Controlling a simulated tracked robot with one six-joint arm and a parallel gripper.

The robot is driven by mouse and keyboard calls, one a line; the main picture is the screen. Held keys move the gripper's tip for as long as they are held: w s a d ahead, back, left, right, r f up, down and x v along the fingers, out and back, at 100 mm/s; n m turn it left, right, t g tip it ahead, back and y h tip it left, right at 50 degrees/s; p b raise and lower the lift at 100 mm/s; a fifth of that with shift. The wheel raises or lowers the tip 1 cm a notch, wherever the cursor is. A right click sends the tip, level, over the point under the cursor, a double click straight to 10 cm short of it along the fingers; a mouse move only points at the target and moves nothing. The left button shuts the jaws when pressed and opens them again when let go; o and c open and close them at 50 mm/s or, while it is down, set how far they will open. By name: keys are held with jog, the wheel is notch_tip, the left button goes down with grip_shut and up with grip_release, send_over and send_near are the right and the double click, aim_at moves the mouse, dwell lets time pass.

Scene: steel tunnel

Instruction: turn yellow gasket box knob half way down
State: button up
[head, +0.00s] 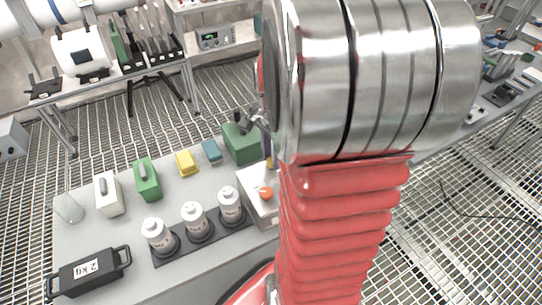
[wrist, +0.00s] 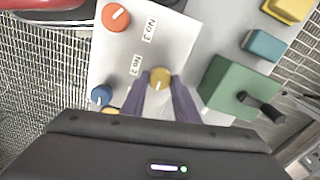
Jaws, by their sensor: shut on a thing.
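The yellow knob (wrist: 160,77) is on the white gasket box (wrist: 130,45), beside the "No 2" label. My gripper (wrist: 161,86) has its two purple fingers shut on the yellow knob, one on each side. In the head view the white box (head: 250,190) is partly hidden behind my arm, and a bit of the yellow knob (head: 269,163) shows below my gripper. An orange-red knob (wrist: 116,17) by the "No 3" label and a blue knob (wrist: 101,95) are on the same box. The yellow knob's pointer angle is hard to read.
A green box with a dark handle (wrist: 240,88) stands close to the right of my gripper in the wrist view. A teal block (wrist: 263,45) and a yellow block (wrist: 288,8) lie beyond it. White bottles (head: 194,220) stand left of the box in the head view.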

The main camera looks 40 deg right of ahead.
jog(key=shift+w+a+r, duration=0.1)
jog(key=shift+w, duration=0.05)
jog(key=o, duration=0.8)
jog(key=shift+c, duration=0.2)
jog(key=o, duration=0.3)
notch_tip(320, 180, up, 14)
jog(key=shift+f, duration=0.2)
